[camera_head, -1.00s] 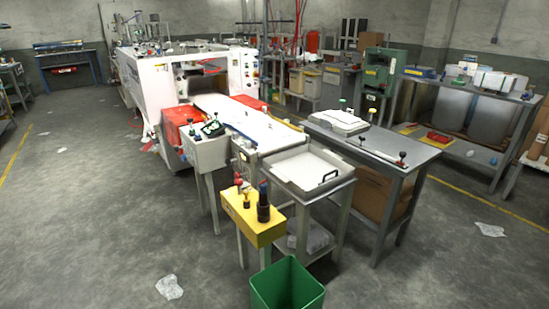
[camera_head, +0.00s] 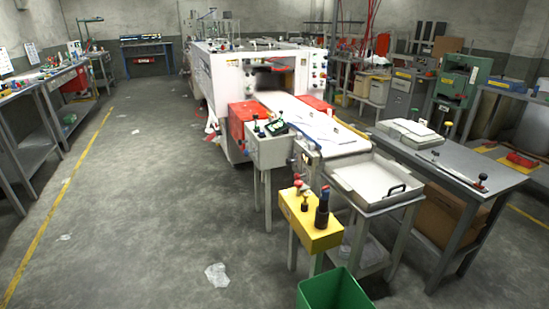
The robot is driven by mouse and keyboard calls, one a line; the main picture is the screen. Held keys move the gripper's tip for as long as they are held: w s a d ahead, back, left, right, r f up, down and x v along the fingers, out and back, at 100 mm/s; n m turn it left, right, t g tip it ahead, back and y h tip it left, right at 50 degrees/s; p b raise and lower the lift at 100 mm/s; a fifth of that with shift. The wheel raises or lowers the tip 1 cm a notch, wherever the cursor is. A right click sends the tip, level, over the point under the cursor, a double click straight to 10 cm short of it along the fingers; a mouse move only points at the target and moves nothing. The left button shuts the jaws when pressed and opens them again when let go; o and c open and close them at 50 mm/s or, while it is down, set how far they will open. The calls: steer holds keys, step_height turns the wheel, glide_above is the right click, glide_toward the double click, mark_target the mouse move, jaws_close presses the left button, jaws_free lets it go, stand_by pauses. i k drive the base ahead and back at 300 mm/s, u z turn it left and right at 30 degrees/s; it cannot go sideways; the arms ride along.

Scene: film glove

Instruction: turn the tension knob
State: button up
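My gripper is not in view. A yellow box (camera_head: 312,229) stands on legs at the front centre right. On its top are a small red-topped knob (camera_head: 298,186), a short dark knob (camera_head: 305,203) and a taller black upright piece (camera_head: 322,208). A pale control box (camera_head: 270,150) on legs stands behind it, with dark and green parts on top. A white machine (camera_head: 232,85) at the back has several small knobs or buttons on its front panel (camera_head: 319,68). I cannot tell which of these is the tension knob.
A green bin (camera_head: 335,290) stands in front of the yellow box. A white tray (camera_head: 385,205) and a grey table (camera_head: 468,178) are to its right. Workbenches (camera_head: 50,90) line the left wall. Open floor lies at left, with plastic scraps (camera_head: 217,275) on it.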

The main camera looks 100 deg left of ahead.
mark_target(297, 176)
steer(key=u, duration=3.7)
steer(key=i, duration=0.75)
steer(key=u, duration=0.7)
steer(key=i, duration=0.75)
steer(key=z, duration=0.65)
steer(key=i, duration=0.95)
steer(key=z, duration=0.8)
